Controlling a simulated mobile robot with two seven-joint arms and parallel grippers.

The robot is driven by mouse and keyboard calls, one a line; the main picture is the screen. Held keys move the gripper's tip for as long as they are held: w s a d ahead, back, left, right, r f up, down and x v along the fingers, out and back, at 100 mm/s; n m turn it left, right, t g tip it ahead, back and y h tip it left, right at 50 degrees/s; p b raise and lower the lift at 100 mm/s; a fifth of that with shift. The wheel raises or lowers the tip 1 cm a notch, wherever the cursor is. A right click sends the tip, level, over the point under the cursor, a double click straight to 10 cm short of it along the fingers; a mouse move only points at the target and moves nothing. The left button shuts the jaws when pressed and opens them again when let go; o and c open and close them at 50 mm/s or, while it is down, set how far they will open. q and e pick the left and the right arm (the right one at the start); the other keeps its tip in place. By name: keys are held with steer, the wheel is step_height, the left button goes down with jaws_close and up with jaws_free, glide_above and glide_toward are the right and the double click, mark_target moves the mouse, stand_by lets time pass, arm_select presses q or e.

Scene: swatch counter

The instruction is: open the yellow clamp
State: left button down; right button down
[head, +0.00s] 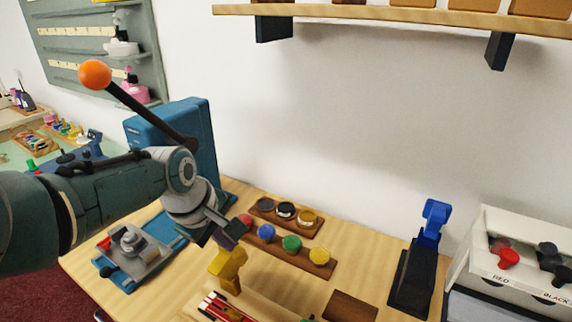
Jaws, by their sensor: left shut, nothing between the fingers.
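The yellow clamp (229,266) stands at the front middle of the wooden counter, by a pale wooden holder with red strips. My left gripper (231,238) comes in from the left and points down at the clamp's top. Its fingers are shut and empty. The fingertips overlap the clamp's upper end in the head view, and I cannot tell whether they touch it. The clamp's lower part is partly hidden, and whether its jaw is open or closed is not clear. My right gripper is not in view.
Behind the clamp are a rack of coloured knobs (291,243) and a darker-topped rack (285,211). A blue press (205,130) with an orange-ball lever (95,74) stands behind my left arm. A blue-and-black upright tool (411,280) and a white bin (485,250) are at right.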

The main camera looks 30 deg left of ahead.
arm_select(q)
steer(key=shift+w+f, duration=0.1)
steer(key=shift+w, duration=0.05)
steer(key=shift+s, duration=0.25)
steer(key=shift+r+p, duration=0.8)
steer(key=shift+r, duration=0.1)
steer(key=shift+r+p, duration=0.35)
steer(key=shift+p, duration=0.1)
step_height(320, 180, up, 7)
steer(key=p, duration=0.7)
step_height(320, 180, up, 6)
steer(key=p, duration=0.2)
glide_above(228, 258)
steer(key=shift+s+a, duration=0.15)
steer(key=shift+s, duration=0.3)
